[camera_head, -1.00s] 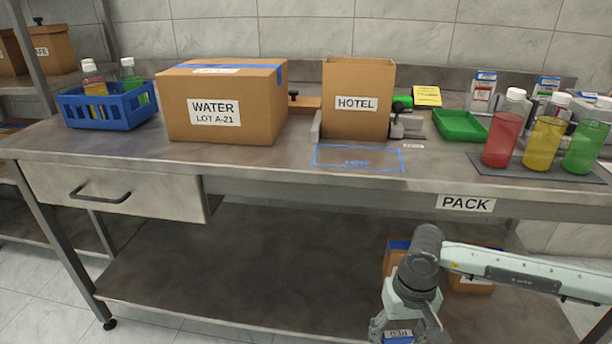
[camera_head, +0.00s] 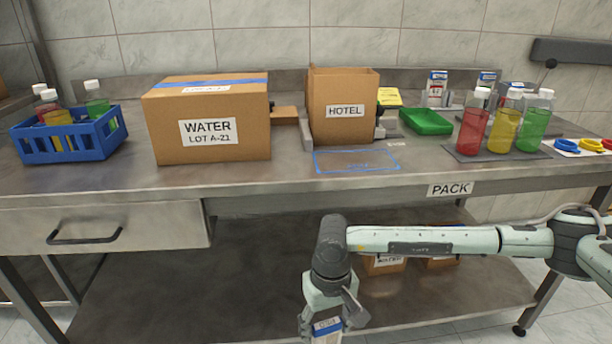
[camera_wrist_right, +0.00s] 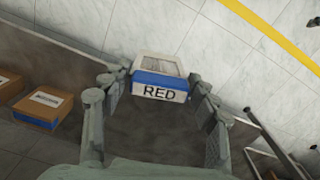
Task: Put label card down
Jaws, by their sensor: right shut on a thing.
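The label card (camera_wrist_right: 159,92) reads RED, with a blue band and a white top part. In the right wrist view it sits between the two fingers of my right gripper (camera_wrist_right: 161,84), which is shut on it. In the head view the right gripper (camera_head: 328,310) hangs at the bottom, in front of the bench. The card's blue and white edge (camera_head: 327,327) shows there, low in the picture and below the bench top. My left gripper is not in view.
The bench top (camera_head: 240,184) carries a WATER box (camera_head: 170,135), a HOTEL box (camera_head: 343,128), a blue crate (camera_head: 95,139), a green tray (camera_head: 426,124) and red, yellow and green bottles. A blue taped outline (camera_head: 355,161) is empty. Coloured rings (camera_head: 566,146) lie far right.

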